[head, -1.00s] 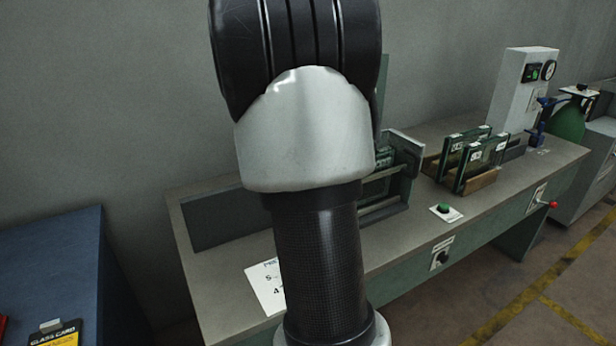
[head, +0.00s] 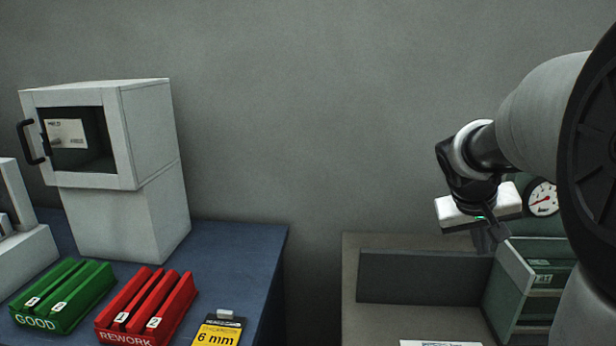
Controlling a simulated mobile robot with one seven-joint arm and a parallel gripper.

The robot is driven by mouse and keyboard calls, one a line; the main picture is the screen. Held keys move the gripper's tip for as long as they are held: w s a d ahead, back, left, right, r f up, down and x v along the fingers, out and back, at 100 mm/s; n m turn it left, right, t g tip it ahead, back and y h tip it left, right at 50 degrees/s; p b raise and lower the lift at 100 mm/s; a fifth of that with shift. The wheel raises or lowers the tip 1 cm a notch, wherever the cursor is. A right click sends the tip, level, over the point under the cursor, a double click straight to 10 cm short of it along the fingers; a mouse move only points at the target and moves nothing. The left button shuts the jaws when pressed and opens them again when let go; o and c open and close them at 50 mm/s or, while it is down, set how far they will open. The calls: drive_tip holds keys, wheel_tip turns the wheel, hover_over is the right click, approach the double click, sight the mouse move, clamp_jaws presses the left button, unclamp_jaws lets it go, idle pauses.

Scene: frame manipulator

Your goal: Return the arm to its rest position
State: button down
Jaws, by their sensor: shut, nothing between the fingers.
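My arm enters from the right edge of the head view and reaches left and down. My gripper (head: 491,240) hangs at its end, above the back of the grey bench (head: 352,318) at the right. Its fingers are dark and small in the picture, shut, with nothing seen held. It appears in front of or above the green framed fixture (head: 512,280); I cannot tell the exact gap.
On the blue table (head: 262,262) at the left stand a white cabinet with a handle (head: 150,130), a green GOOD rack (head: 62,297), a red REWORK rack (head: 150,308) and a yellow 6 mm card (head: 217,335). A gauge (head: 542,198) shows behind my arm. A gap separates table and bench.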

drive_tip(key=s+a+r+n+t+y+p, duration=0.1)
drive_tip(key=s+a+r+y+p, duration=0.2)
drive_tip(key=s+a, duration=0.5)
drive_tip(key=s+a+r+n+y+p, duration=0.2)
drive_tip(key=s+a, duration=0.7)
drive_tip(key=a, duration=0.8)
wheel_tip(320, 180, up, 2)
drive_tip(key=y+p, duration=0.1)
drive_tip(key=p, duration=0.1)
drive_tip(key=shift+s+r+t+p, duration=0.25)
drive_tip(key=shift+t+p, duration=0.05)
drive_tip(key=shift+t, duration=0.1)
drive_tip(key=shift+d, duration=0.1)
